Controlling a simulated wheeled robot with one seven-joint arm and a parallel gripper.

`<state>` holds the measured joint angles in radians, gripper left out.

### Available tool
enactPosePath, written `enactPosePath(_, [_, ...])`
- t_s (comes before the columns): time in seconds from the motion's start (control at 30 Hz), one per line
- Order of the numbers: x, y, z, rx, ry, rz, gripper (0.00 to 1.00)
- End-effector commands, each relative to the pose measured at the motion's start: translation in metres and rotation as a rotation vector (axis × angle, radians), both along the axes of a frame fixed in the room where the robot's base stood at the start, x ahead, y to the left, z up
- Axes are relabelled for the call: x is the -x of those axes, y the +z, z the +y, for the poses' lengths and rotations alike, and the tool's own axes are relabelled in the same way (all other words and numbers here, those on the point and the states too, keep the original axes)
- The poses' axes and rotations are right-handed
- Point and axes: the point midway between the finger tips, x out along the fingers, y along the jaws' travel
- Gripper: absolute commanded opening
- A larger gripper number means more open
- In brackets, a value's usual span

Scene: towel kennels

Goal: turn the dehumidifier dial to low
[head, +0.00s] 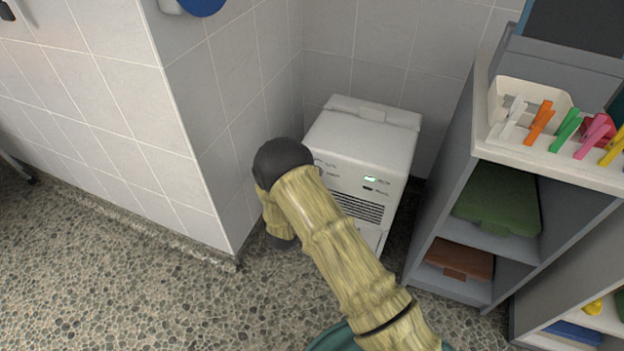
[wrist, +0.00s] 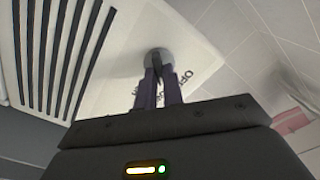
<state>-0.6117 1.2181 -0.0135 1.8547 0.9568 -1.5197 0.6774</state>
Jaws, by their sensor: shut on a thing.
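The dehumidifier (head: 360,150) is a white box standing on the floor in the corner, with a dark slatted vent and small lit marks on its front. In the wrist view its dial (wrist: 159,56) is a round grey knob on the white front panel, with the word OFF and other lettering to its right. My gripper (wrist: 158,80) is shut on the dial, its two dark fingers on either side of the knob's grip. In the head view my arm hides the gripper and most of the dial. I cannot tell which mark the dial points to.
A tiled wall corner (head: 205,130) stands close to the left of my arm. The pebbled floor (head: 150,290) at the left is clear.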

Motion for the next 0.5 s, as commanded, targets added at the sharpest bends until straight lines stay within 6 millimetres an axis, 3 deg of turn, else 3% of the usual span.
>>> enactPosePath(0.5, [-0.0026,0.0016,-0.002,-0.057,-0.002,-0.026,0.0])
